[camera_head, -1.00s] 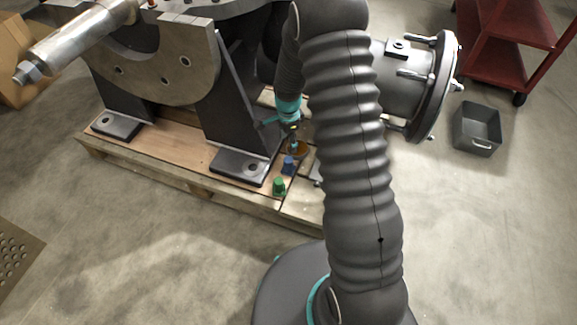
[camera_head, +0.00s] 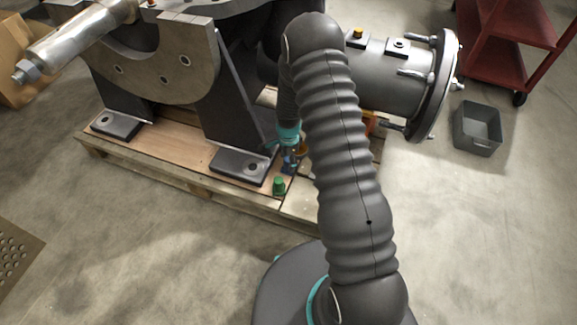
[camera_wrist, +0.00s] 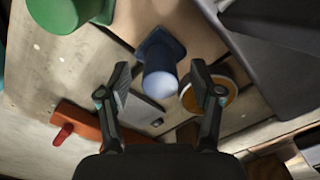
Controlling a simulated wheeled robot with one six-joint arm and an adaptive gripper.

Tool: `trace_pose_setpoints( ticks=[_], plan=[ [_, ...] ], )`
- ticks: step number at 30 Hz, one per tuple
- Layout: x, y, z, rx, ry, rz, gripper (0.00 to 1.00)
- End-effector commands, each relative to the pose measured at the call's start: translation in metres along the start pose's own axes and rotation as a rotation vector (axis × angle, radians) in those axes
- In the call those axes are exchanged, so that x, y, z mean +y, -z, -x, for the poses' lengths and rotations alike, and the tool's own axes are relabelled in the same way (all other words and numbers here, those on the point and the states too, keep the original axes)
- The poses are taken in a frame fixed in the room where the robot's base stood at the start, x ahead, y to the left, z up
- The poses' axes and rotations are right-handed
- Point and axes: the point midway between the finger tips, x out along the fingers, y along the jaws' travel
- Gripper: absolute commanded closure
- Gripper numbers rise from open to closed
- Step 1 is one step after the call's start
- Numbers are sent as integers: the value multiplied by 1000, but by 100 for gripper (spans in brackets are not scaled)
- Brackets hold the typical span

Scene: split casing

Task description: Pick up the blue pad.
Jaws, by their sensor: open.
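The blue pad (camera_wrist: 160,68) is a blue block with a rounded, upright knob, standing on the wooden pallet (camera_head: 200,182). In the head view the blue pad (camera_head: 289,168) shows only partly, just below my gripper. My gripper (camera_wrist: 161,82) is open and empty in the wrist view, with one finger on each side of the pad's knob in the picture. The fingertips look apart from the knob; the depth between them is hard to tell. In the head view my gripper (camera_head: 290,152) is partly hidden by my arm.
A green pad (camera_head: 279,186) stands in front of the blue one and shows at upper left in the wrist view (camera_wrist: 62,10). An orange bar (camera_wrist: 92,128) lies at left. A dark steel foot (camera_head: 240,166) stands beside.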

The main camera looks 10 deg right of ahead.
Motion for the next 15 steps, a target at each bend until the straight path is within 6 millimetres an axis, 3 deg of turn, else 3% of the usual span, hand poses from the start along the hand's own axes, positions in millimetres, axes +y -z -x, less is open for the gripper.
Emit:
trace_pose_setpoints(
  ticks=[7,12,15],
  plan=[
    [0,0,-1,0,1,0,37],
    [0,0,-1,0,1,0,80],
    [0,0,-1,0,1,0,100]
  ],
)
